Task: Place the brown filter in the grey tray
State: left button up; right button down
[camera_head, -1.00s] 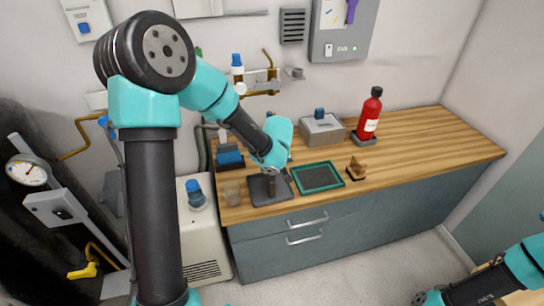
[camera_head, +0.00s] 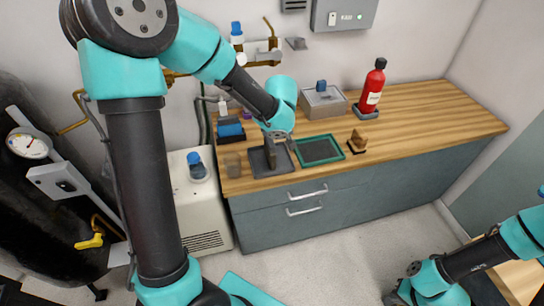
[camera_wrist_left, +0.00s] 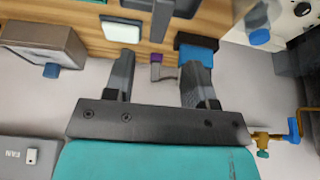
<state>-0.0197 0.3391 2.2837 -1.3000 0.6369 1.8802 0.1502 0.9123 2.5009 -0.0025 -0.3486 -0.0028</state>
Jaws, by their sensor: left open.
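The brown filter (camera_head: 358,137) looks like a small folded brown piece on a dark stand, on the wooden counter right of the green-rimmed tray. The grey tray (camera_head: 258,167) lies on the counter left of that green-rimmed tray. My left gripper (camera_head: 274,155) is low over the grey tray, away from the brown filter. In the left wrist view my left gripper (camera_wrist_left: 158,78) has its two fingers wide apart, with nothing seen held. My right arm is at the lower right of the head view; its fingers cannot be made out.
The green-rimmed tray (camera_head: 320,149) lies between the grey tray and the filter. A red bottle (camera_head: 372,87) and a grey box (camera_head: 324,103) stand at the back. A beaker (camera_head: 233,166) and a blue-topped block (camera_head: 230,130) are at the left. The counter's right end is clear.

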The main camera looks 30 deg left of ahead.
pick_arm(q)
jog(key=shift+f, duration=0.1)
jog(key=s+d+f+m+h, duration=0.2)
jog(key=s+f, duration=0.4)
jog(key=f, duration=0.4)
jog(key=s+d+f+m+g+h, duration=0.1)
jog(key=s+d+f, duration=0.3)
jog(key=f, duration=0.5)
jog(key=s+d+f+m+g+h, duration=0.1)
jog(key=s+d+f+m+h, duration=0.2)
jog(key=s+f, duration=0.5)
notch_tip(320, 180, down, 3)
jog(key=shift+s+d+r+m+h, duration=0.2)
jog(key=shift+s+d+m+h, duration=0.1)
jog(key=shift+s+m+h, duration=0.15)
jog(key=shift+a, duration=0.1)
